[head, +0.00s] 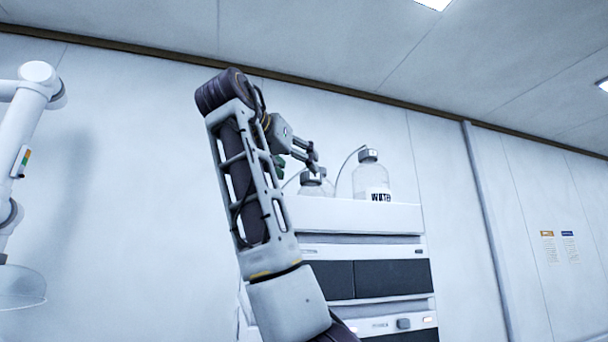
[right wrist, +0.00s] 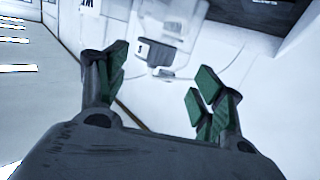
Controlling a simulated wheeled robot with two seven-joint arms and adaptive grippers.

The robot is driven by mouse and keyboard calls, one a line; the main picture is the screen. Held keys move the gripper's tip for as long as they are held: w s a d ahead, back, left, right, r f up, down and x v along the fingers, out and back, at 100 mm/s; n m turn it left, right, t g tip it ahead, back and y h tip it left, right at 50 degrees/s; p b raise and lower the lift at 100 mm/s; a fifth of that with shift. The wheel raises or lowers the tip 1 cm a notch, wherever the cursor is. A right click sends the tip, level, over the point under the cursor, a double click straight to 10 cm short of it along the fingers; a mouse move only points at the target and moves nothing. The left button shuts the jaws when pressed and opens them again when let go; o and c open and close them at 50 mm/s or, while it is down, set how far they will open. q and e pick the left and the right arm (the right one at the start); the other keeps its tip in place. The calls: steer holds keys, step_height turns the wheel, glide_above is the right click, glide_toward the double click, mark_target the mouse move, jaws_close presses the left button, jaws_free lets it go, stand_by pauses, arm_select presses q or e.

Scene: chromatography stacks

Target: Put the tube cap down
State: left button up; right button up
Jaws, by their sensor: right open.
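My right gripper (head: 311,160) is raised beside the top of the chromatography stack. In the right wrist view my right gripper (right wrist: 163,72) has its green-padded fingers spread wide, with nothing held between them. A dark grey tube cap (head: 313,176) shows at the mouth of the left clear bottle (head: 318,189), close below the fingertips. It also shows in the right wrist view as a grey cap (right wrist: 162,56), beyond the fingers and apart from them. Whether it is fully seated cannot be told. My left gripper is not in view.
A second clear bottle (head: 374,180), labelled as water, stands to the right with a grey cap and a thin tube. Both bottles stand on the white stack's top tray (head: 370,217). A white jointed arm (head: 25,130) stands at the far left before the wall.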

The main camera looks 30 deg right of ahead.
steer(key=v, duration=0.6)
steer(key=shift+s+a, duration=0.1)
stand_by(0.3)
steer(key=shift+o, duration=0.6)
steer(key=shift+b, duration=0.3)
